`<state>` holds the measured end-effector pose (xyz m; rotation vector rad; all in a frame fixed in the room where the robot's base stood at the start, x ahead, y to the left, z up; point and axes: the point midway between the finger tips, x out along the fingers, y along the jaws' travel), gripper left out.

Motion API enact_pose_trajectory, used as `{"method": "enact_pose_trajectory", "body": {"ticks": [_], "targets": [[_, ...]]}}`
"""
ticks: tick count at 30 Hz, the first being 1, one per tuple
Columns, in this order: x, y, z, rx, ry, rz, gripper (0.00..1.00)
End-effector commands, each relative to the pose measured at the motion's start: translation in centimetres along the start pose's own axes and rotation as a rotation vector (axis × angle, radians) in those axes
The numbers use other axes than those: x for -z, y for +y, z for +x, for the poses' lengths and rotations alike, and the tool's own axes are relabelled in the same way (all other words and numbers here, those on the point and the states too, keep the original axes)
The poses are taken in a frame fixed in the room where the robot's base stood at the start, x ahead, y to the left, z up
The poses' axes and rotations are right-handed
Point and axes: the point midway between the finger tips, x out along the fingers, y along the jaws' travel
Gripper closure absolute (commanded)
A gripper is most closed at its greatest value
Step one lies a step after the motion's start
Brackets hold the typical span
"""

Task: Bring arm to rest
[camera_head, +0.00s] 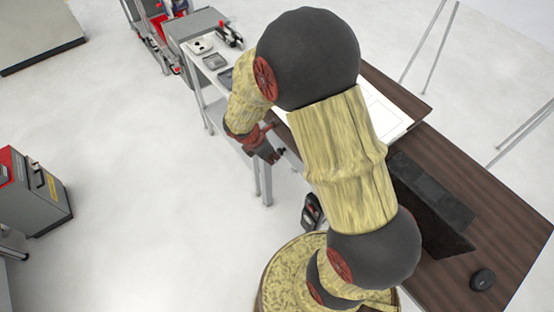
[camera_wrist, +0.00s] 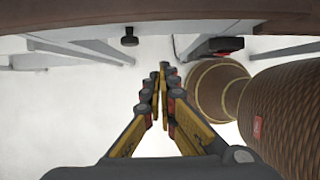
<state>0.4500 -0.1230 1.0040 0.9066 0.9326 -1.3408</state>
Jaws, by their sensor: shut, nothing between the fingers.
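My yellow arm (camera_head: 345,160) with dark round joints bends up from my base and covers much of the middle of the head view. My gripper (camera_head: 276,156) hangs below the forearm, just left of the brown table's near side. In the wrist view my gripper (camera_wrist: 161,72) has its fingers together, with nothing between them. Pale floor lies beyond the fingertips. The arm hides part of the table.
The brown table (camera_head: 510,215) carries a dark block (camera_head: 428,200), a white sheet (camera_head: 388,112) and a small black round object (camera_head: 482,280). A white side table (camera_head: 197,70) holds small items. A grey case (camera_head: 35,190) stands left. Open floor lies between.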

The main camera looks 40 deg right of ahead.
Motion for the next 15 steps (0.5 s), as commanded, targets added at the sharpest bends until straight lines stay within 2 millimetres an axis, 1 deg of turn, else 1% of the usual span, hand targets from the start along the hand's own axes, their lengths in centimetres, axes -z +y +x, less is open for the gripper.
{"method": "enact_pose_trajectory", "body": {"ticks": [1, 6, 15], "targets": [[0.0, 0.0, -0.7, -0.002, 0.0, -0.001, 1.0], [0.0, 0.0, -1.7, 0.001, 0.0, 0.0, 1.0], [0.0, -0.1, -1.7, 0.001, 0.0, 0.019, 1.0]]}}
